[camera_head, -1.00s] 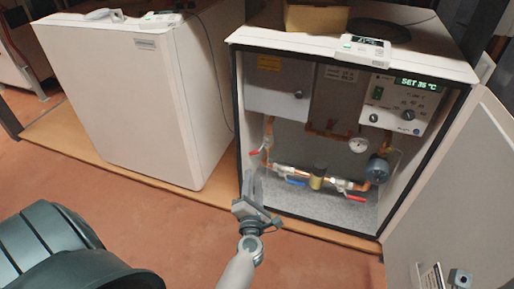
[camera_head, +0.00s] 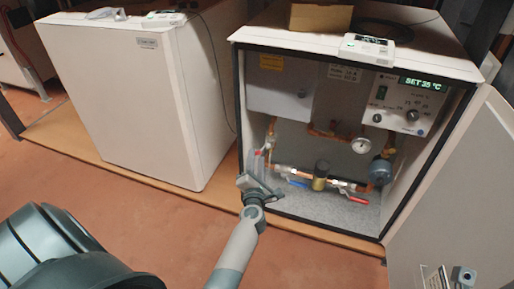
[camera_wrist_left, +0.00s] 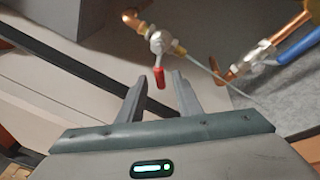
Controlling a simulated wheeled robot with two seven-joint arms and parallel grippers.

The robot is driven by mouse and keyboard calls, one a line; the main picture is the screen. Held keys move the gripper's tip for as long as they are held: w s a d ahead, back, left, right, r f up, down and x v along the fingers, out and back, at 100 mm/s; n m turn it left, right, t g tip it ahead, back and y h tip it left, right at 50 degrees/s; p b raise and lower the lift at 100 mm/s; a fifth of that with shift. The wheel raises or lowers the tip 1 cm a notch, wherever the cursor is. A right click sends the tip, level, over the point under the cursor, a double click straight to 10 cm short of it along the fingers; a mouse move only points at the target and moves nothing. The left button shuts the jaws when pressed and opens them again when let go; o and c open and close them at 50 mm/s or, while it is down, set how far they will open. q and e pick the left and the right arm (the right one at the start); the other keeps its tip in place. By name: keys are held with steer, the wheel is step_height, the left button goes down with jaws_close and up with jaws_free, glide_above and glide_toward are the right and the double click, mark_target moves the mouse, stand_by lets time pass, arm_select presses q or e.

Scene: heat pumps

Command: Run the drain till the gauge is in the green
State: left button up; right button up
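My left gripper (camera_head: 260,160) reaches into the open heat pump cabinet at its lower left. Its fingers are apart in the left wrist view (camera_wrist_left: 158,98). A small valve with a red lever (camera_wrist_left: 160,77) shows there, its lever tip between the fingertips with gaps on both sides. In the head view the fingers largely cover this lever. The round white gauge (camera_head: 361,145) hangs on the copper pipe right of centre; its needle and green zone are too small to read. My right gripper is not in view.
Right of the gripper are a blue lever (camera_head: 298,183), a brass fitting (camera_head: 320,177), another red-lever valve (camera_head: 362,188) and a blue-grey pump (camera_head: 380,170). The control panel (camera_head: 407,103) reads SET 35 °C. The open door (camera_head: 460,190) stands at right. A closed white unit (camera_head: 130,100) stands left.

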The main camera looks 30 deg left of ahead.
arm_select(q)
steer(key=b+x, duration=0.1)
steer(key=x, duration=0.6)
steer(key=shift+w+a+b, duration=0.15)
steer(key=shift+w+b, duration=0.05)
steer(key=shift+b, duration=0.1)
steer(key=shift+c, duration=0.4)
jaws_close()
